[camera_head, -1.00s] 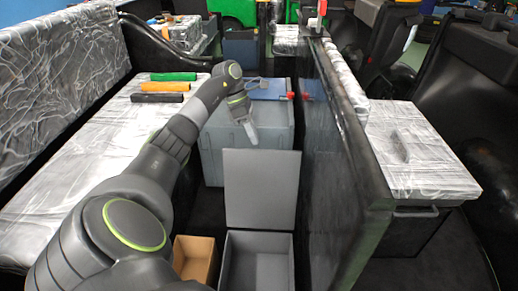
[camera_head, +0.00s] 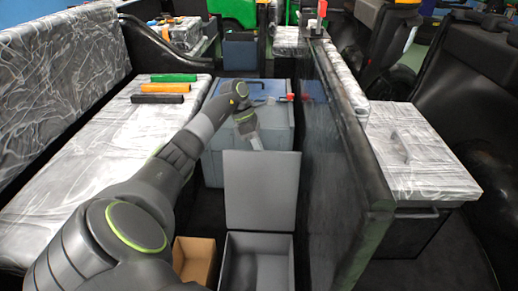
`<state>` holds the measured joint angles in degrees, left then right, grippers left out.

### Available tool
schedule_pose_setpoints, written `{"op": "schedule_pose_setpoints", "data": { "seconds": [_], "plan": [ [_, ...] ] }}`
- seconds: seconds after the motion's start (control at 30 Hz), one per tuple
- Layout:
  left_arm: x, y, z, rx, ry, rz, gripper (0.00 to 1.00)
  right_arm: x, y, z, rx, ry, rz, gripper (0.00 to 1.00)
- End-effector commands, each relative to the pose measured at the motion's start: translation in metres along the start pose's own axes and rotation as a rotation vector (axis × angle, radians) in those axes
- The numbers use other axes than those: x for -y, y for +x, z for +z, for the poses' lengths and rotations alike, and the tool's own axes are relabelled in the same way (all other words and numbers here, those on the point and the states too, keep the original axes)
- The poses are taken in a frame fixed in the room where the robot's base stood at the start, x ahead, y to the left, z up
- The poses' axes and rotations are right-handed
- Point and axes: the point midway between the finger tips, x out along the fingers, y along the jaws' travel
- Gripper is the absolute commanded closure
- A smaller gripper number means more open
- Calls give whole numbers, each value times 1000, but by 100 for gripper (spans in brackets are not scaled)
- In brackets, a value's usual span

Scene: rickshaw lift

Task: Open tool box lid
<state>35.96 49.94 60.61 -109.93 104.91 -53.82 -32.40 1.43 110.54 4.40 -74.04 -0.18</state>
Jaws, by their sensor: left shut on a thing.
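My right gripper is not in view.
An open grey bin (camera_head: 229,265) and an open brown box (camera_head: 193,257) are at the bottom. A silver bench (camera_head: 120,140) with several coloured bars runs along the left. A tall dark partition (camera_head: 345,165) closes off the right side, close to the tool box.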

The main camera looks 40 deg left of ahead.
Motion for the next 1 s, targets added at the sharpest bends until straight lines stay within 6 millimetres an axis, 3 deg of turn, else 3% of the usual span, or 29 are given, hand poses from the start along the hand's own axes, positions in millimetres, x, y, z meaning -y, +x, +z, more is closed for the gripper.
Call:
{"op": "schedule_pose_setpoints", "data": {
  "seconds": [0.23, 0.6, 1.0],
  "plan": [
    [2, -2, 0, -2, 1, 10, 100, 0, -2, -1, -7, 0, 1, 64],
    [29, -5, 0, -6, 36, 100, 100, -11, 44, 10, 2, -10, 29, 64],
    [61, -4, 0, -5, 78, 198, 100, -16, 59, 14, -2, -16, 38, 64]
  ]
}}
